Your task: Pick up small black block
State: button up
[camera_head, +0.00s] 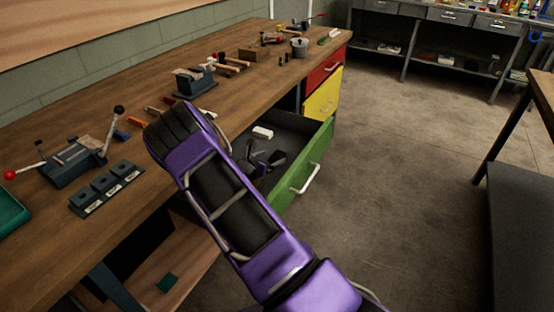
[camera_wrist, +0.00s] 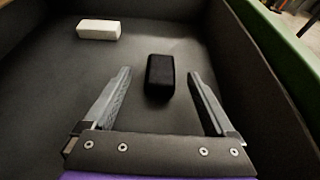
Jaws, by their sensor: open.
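The small black block (camera_wrist: 160,76) lies on the dark floor of the open drawer in the wrist view. My gripper (camera_wrist: 158,75) is open, with one finger to the left of the block and one to the right, both apart from it. In the head view my gripper (camera_head: 262,158) is down inside the drawer, and I cannot make out the black block there.
A white block (camera_wrist: 98,29) lies in the same drawer, at the far left in the wrist view; it also shows in the head view (camera_head: 263,132). The drawer's green front (camera_head: 305,165) and dark walls enclose my gripper. The wooden workbench (camera_head: 140,95) with tools stands beside it.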

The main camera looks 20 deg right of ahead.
aim_at(277, 155)
jog(key=x, duration=0.4)
jog(key=shift+d+f, duration=0.1)
jog(key=shift+f, duration=0.05)
grip_shut()
dwell(0.4)
